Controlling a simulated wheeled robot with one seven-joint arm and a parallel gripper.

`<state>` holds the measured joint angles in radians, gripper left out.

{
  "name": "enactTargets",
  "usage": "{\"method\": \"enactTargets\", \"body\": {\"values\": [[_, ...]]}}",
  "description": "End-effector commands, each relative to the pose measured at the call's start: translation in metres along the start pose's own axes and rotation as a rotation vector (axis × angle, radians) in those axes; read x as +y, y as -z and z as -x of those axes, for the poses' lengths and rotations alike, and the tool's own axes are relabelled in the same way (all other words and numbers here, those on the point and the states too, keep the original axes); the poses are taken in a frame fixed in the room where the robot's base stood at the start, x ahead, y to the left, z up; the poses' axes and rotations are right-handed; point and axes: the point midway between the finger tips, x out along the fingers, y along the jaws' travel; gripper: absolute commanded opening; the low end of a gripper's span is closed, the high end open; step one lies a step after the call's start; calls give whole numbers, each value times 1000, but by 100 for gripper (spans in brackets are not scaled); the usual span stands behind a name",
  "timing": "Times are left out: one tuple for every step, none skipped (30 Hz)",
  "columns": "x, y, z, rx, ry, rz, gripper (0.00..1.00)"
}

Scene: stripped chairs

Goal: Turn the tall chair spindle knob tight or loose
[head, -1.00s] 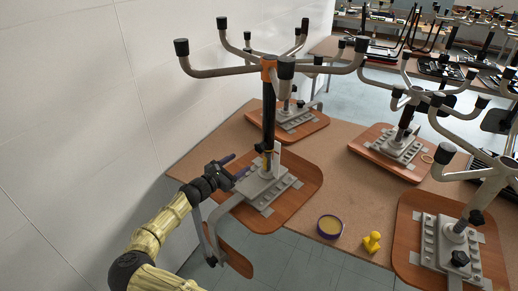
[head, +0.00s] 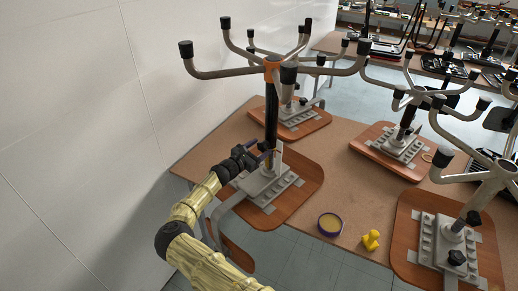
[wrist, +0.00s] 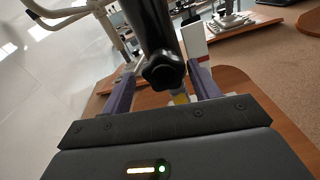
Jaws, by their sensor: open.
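The tall chair spindle is a black upright post (head: 271,112) with an orange collar (head: 271,68), standing on a grey slotted base on an upturned wooden seat (head: 301,183). Its black lobed knob (wrist: 163,70) shows in the wrist view, low on the post. My gripper (head: 264,154) is at the lower part of the post, from the left. In the wrist view my gripper (wrist: 161,76) is open, its purple fingers on either side of the knob with gaps visible. How deep the knob sits between them I cannot tell. In the head view the knob is hard to make out behind my gripper.
A white wall (head: 80,120) runs close on the left. Other upturned chairs stand behind and right, one with a black knob (head: 456,257). A round purple-rimmed tin (head: 330,224) and a yellow figure (head: 371,240) stand at the table's front edge.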

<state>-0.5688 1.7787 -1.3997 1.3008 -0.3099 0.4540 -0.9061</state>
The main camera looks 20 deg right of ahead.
Motion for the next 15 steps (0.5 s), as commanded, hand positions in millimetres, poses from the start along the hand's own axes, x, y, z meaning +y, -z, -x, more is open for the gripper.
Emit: {"method": "enactTargets", "body": {"values": [[-3,0,-3,-1,6,0,61],[-4,-1,-4,-1,8,0,57],[-4,-1,-5,-2,10,0,49],[-5,-1,-6,-2,11,0,43],[-5,-1,-6,-2,11,0,37],[-5,-1,-6,-2,11,0,30],[-5,-1,-5,-2,10,0,24],[-4,-1,-5,-2,10,0,18],[-4,-1,-4,-2,9,0,16],[-4,-1,-4,-2,8,0,16],[-3,0,-3,-2,8,0,16],[-3,0,-2,-2,7,-2,16],[-3,0,-2,-1,6,-5,16],[-2,1,-1,-1,6,-9,16],[-2,2,0,-1,5,-19,16]]}}
